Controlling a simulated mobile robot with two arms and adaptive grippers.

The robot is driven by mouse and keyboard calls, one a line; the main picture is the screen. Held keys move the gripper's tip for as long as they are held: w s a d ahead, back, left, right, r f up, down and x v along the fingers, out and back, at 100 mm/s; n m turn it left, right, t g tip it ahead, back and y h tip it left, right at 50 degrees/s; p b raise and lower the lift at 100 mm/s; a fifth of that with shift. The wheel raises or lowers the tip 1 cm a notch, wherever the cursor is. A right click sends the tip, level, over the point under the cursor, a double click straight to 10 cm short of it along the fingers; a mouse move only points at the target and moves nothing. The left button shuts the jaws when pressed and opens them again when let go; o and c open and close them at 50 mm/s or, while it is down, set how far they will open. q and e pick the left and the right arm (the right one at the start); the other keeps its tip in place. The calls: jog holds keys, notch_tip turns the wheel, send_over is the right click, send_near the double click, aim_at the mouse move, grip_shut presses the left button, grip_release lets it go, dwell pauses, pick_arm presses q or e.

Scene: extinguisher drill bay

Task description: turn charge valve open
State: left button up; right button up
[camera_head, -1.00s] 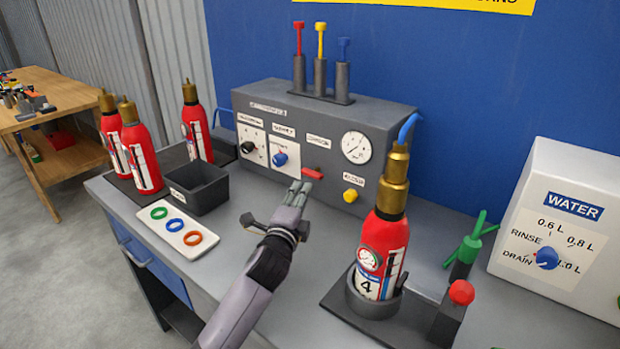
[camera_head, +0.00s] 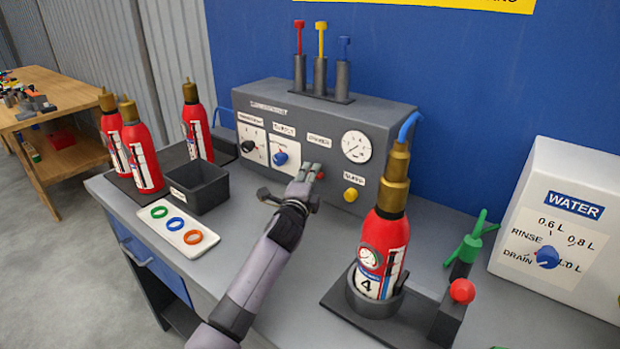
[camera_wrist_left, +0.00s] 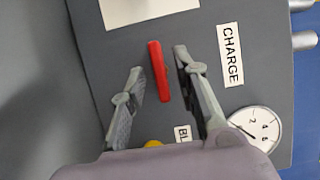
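The charge valve is a red lever (camera_wrist_left: 159,72) on the grey panel, beside the CHARGE label (camera_wrist_left: 230,56). It lies about parallel to the label's text. My left gripper (camera_wrist_left: 160,64) is open, with one finger on each side of the lever in the left wrist view. Small gaps show between the fingers and the lever. In the head view my left gripper (camera_head: 310,170) is at the panel front and hides most of the red lever (camera_head: 320,175). My right gripper is not in view.
A pressure gauge (camera_head: 356,146), a yellow button (camera_head: 350,194) and a blue knob (camera_head: 280,158) are close by on the panel. A red extinguisher (camera_head: 383,245) stands in a holder at right. A black bin (camera_head: 198,188) and a ring tray (camera_head: 196,246) are at left.

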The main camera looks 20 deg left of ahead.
pick_arm(q)
grip_shut()
dwell(0.4)
